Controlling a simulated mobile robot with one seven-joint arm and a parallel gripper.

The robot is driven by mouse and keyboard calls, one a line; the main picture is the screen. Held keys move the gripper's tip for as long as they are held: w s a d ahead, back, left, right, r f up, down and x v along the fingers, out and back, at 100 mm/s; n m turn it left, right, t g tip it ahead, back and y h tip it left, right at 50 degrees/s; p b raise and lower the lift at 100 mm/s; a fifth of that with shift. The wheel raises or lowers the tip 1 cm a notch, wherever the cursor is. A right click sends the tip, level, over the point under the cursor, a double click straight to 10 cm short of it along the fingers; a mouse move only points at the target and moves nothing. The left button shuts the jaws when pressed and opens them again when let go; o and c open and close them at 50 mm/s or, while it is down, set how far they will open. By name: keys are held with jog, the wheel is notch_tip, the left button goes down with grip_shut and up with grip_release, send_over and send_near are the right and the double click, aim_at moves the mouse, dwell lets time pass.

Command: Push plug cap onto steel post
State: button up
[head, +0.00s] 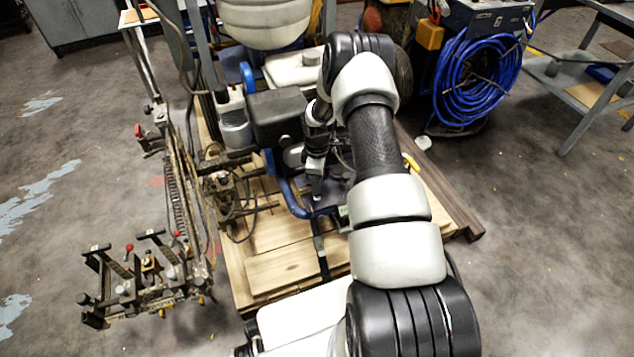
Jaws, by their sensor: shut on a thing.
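My gripper (317,192) is at the end of my arm, pointing down over the line striper (285,115) on its wooden pallet (275,262). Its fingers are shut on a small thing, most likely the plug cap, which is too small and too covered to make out. The fingertips are close to the striper's blue frame tube (290,198). I cannot tell whether they touch it. I cannot pick out the steel post among the dark parts around the fingertips.
A metal spray-arm assembly (150,285) with clamps juts out at the left. A blue hose coil (478,82) hangs on a machine at the back right. A grey workbench (590,85) stands at the far right.

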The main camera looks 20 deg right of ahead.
jog(key=shift+f, duration=0.65)
jog(key=o, duration=1.4)
jog(key=shift+r+p, duration=1.7)
jog(key=shift+r, duration=1.8)
